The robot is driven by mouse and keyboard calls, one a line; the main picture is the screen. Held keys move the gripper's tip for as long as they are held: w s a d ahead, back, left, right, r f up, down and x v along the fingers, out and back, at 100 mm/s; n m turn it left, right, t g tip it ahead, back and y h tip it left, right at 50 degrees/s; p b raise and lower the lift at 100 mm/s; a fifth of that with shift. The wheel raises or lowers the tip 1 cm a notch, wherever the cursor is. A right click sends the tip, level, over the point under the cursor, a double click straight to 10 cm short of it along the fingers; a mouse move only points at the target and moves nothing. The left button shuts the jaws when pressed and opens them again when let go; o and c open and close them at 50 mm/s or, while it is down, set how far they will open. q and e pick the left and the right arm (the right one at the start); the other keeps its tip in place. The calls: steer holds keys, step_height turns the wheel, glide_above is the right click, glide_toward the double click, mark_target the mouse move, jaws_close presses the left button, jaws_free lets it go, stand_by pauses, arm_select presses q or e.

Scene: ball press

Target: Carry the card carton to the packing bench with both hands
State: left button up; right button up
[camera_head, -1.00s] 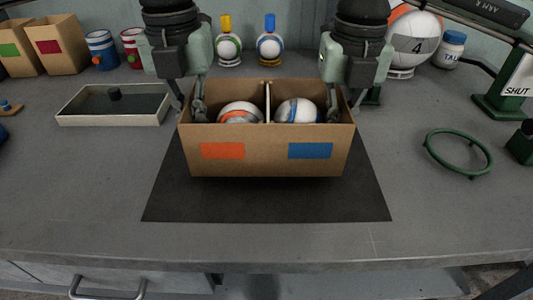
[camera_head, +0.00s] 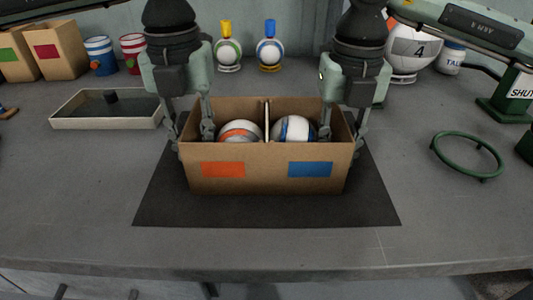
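The card carton (camera_head: 265,183) stands upright on a dark mat (camera_head: 265,212) on the grey bench (camera_head: 90,205). Its front bears an orange patch and a blue patch. A divider splits it into two compartments. A white ball with orange bands (camera_head: 240,133) lies in the left one, and a white ball with blue bands (camera_head: 294,129) in the right one. My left gripper (camera_head: 192,140) straddles the left side wall, fingers apart. My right gripper (camera_head: 344,140) straddles the right side wall, also with fingers apart. The wall between each pair of fingers is partly hidden.
A shallow tray (camera_head: 105,125) lies at left. At right are a green ring (camera_head: 468,157), a big ball (camera_head: 412,50) and a green press (camera_head: 507,92). The bench front is clear.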

mark_target(344, 117)
arm_select(q)
step_height(344, 117, up, 12)
steer(key=shift+f, duration=0.15)
arm_select(e)
steer(key=shift+r, duration=0.1)
step_height(344, 117, up, 12)
steer(key=shift+f, duration=0.1)
stand_by(0.7)
